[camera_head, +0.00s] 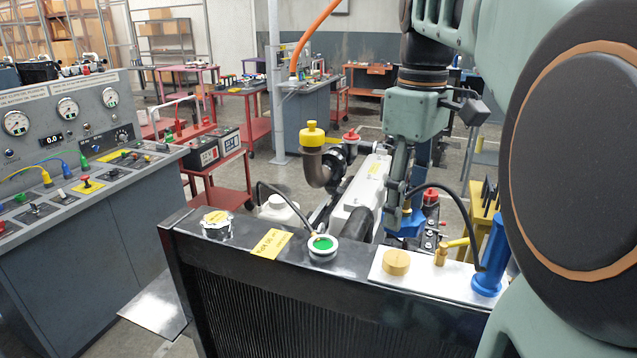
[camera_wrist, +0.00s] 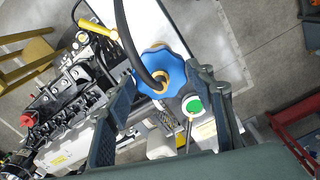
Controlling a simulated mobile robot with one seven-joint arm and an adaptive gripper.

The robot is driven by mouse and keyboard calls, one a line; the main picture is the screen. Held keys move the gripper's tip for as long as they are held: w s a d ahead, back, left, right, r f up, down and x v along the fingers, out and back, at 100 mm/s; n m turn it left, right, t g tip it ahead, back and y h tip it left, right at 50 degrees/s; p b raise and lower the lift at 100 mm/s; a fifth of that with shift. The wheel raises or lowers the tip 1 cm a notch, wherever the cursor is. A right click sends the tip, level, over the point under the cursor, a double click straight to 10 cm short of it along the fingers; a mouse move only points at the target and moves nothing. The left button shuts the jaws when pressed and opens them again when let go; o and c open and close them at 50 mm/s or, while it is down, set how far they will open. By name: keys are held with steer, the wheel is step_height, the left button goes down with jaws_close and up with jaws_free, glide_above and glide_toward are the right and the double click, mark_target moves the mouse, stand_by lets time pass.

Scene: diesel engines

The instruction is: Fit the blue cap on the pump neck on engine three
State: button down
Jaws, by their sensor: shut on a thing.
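My gripper (camera_head: 402,208) is shut on the blue cap (camera_head: 405,226), above the far side of the black radiator top. In the wrist view the lobed cap (camera_wrist: 177,72) sits between the two fingers (camera_wrist: 165,100). A black hose runs from its brass centre to a blue hand pump (camera_head: 491,257) standing on a white plate. A round metal neck with a green inside (camera_head: 322,247) is on the radiator top, left of and nearer than the cap. It also shows in the wrist view (camera_wrist: 194,106), just below right of the cap. The cap looks apart from it.
A tan round cap (camera_head: 397,262) and a brass fitting (camera_head: 440,254) are on the white plate (camera_head: 425,282). The engine stands behind; a control console (camera_head: 75,200) stands at left.

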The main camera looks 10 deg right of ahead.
mark_target(401, 234)
step_height(401, 234, down, 2)
steer(key=shift+f, duration=0.1)
step_height(401, 234, down, 4)
steer(key=b, duration=0.3)
steer(key=shift+f+b, duration=0.1)
steer(key=shift+b, duration=0.3)
steer(key=shift+r, duration=0.2)
steer(key=shift+p, duration=0.3)
steer(key=shift+f, duration=0.7)
stand_by(0.6)
